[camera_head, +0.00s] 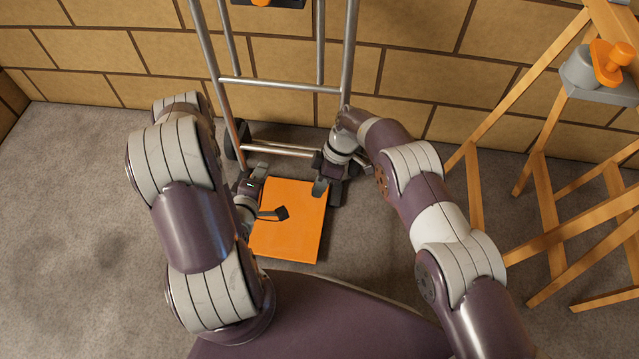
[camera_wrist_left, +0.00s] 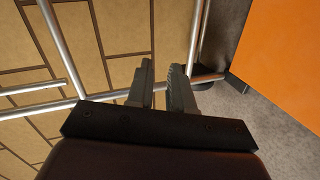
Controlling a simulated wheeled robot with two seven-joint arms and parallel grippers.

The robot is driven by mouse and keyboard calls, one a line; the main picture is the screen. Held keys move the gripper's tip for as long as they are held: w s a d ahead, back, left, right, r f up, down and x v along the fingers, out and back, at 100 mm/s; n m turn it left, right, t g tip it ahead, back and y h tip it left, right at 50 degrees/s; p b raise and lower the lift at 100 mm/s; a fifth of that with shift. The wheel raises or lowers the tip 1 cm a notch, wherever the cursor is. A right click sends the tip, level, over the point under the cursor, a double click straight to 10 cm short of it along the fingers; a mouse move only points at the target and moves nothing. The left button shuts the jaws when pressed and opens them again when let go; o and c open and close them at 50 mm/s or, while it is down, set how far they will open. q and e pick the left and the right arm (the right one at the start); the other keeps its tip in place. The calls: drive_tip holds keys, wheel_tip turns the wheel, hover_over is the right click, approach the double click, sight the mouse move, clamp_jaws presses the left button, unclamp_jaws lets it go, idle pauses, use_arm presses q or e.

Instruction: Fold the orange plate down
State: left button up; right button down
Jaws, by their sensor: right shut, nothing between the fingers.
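The orange plate (camera_head: 290,225) lies out flat or nearly flat at the foot of a metal hand truck (camera_head: 280,86). I cannot tell whether it touches the floor. My left gripper (camera_head: 258,173) is beside the plate's far left corner, near the truck's left upright. In the left wrist view its fingers (camera_wrist_left: 163,68) stand a little apart with nothing between them, and the plate (camera_wrist_left: 280,45) is off to the right, apart from them. My right gripper (camera_head: 324,188) is shut and empty at the plate's far right corner; contact is unclear.
A brick wall (camera_head: 420,50) stands behind the hand truck. A wooden trestle frame (camera_head: 550,190) stands at the right, with a grey and orange fitting (camera_head: 600,68) on it. The grey floor (camera_head: 80,210) at the left is clear.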

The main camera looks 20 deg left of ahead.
use_arm(q)
drive_tip(key=w+d+r+m+g+h, duration=0.2)
drive_tip(key=w+d+r+m+g, duration=0.4)
drive_tip(key=r+m, duration=0.45)
drive_tip(key=s+d+r+m+g, duration=0.3)
drive_tip(key=s+d+r+m, duration=0.1)
drive_tip(key=s, duration=0.3)
drive_tip(key=s+d+r+m+g, duration=0.3)
drive_tip(key=s+d+r+m, duration=0.1)
drive_tip(key=s+r, duration=0.2)
drive_tip(key=shift+s+d+g+h+p, duration=0.3)
drive_tip(key=shift+s+d+g+p, duration=0.1)
drive_tip(key=shift+s, duration=0.25)
use_arm(e)
drive_tip(key=shift+s, duration=0.15)
drive_tip(key=shift+r, duration=0.1)
